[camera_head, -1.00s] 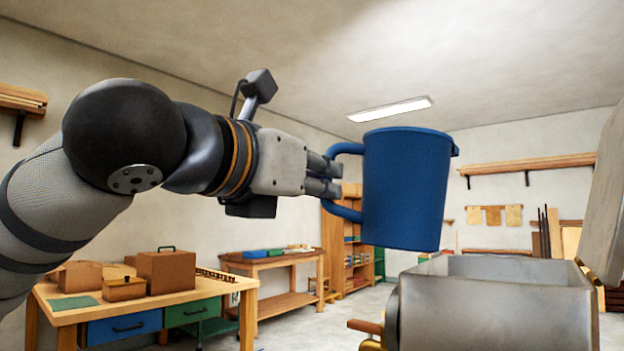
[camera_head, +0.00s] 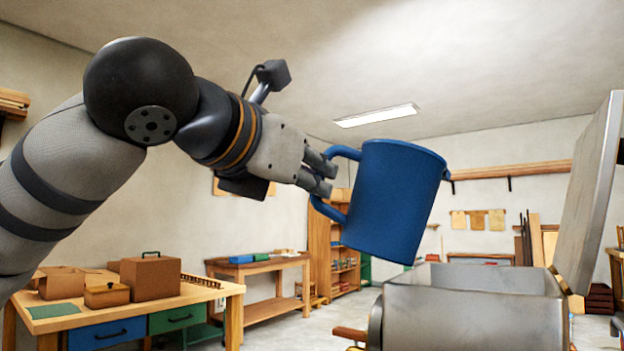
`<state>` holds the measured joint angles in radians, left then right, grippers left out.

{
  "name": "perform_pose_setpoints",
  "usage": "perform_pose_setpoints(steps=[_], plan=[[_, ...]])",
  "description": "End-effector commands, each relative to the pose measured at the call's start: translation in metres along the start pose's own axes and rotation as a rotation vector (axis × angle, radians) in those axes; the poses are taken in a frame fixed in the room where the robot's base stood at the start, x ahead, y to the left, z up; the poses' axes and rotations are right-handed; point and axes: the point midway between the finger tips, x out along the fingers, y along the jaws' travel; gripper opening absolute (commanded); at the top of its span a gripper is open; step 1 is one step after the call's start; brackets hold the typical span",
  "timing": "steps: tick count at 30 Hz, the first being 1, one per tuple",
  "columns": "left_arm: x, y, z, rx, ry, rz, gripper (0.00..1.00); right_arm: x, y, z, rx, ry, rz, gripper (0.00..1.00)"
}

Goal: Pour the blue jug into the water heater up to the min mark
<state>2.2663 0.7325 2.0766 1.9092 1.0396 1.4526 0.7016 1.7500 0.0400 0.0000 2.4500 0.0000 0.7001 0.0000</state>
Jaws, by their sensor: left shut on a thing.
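The blue jug (camera_head: 394,202) is in the head view, right of centre, held up in the air and tilted to the right. Its spout side is on the right, near the top. My left gripper (camera_head: 326,174) is shut on the jug's handle at its left side. The water heater (camera_head: 474,312), a grey metal box with an open top, stands below and to the right of the jug. Its lid (camera_head: 590,195) is raised at the right. The min mark and the water inside jug and heater are hidden. My right gripper is not in view.
A wooden workbench (camera_head: 215,297) with boxes and drawers stands at the lower left. A second bench (camera_head: 262,268) and a shelf unit (camera_head: 322,245) stand behind. A wall shelf (camera_head: 515,170) runs behind the jug. The air left of the heater is clear.

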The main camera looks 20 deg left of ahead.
Motion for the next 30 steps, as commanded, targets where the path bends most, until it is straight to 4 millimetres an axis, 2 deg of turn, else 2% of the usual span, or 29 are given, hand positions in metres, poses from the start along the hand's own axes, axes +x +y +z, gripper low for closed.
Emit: perform_pose_setpoints(steps=[1,30], plan=[[-0.003,0.001,0.005,0.006,-0.004,0.002,0.00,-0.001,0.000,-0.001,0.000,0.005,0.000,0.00],[-0.004,0.006,0.028,0.130,0.072,-0.005,0.00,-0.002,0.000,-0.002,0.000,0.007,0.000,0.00]])
